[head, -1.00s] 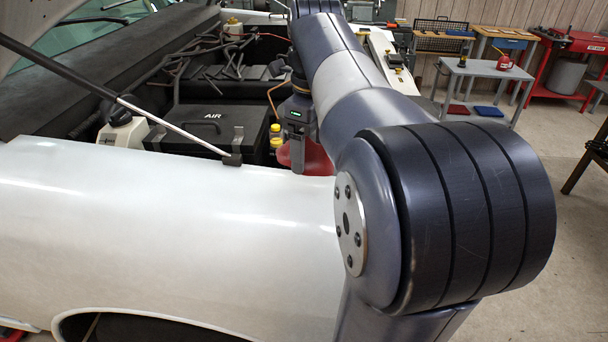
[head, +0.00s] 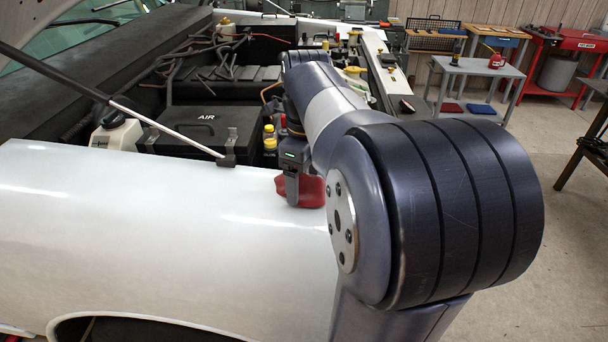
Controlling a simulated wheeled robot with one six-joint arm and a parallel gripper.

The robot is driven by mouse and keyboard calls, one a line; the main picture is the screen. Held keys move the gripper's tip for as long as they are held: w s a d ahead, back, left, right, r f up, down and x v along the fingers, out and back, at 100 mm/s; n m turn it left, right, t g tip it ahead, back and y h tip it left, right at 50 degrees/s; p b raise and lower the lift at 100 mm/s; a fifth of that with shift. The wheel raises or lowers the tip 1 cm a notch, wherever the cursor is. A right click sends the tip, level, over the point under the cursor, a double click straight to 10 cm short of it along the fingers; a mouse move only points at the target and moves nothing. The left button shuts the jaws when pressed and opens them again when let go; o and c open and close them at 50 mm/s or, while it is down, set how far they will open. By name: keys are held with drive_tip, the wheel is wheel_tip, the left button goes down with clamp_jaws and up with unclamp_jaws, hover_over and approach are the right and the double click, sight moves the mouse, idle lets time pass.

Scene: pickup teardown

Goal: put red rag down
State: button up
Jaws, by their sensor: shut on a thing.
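The red rag (head: 311,192) is at the top edge of the white fender (head: 150,215), in the middle of the head view. My gripper (head: 292,196) points down and is shut on the rag. The rag bulges out to the right of the fingers. It appears to touch or nearly touch the fender's surface; I cannot tell which. My arm hides what lies to the right of the rag.
The open engine bay lies behind the fender, with a black air box (head: 205,135) and yellow caps (head: 269,141) close by. A prop rod (head: 165,130) slants down to the fender's edge left of my gripper. The fender's top to the left is bare.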

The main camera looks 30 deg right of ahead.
drive_tip(key=o, duration=0.9)
wheel_tip(320, 180, up, 12)
drive_tip(key=shift+s+d+r, duration=0.1)
drive_tip(key=shift+s+r, duration=0.05)
drive_tip(key=shift+r, duration=0.1)
drive_tip(key=shift+f, duration=0.15)
wheel_tip(320, 180, down, 12)
drive_tip(key=shift+f, duration=0.15)
drive_tip(key=shift+r, duration=0.3)
idle(0.4)
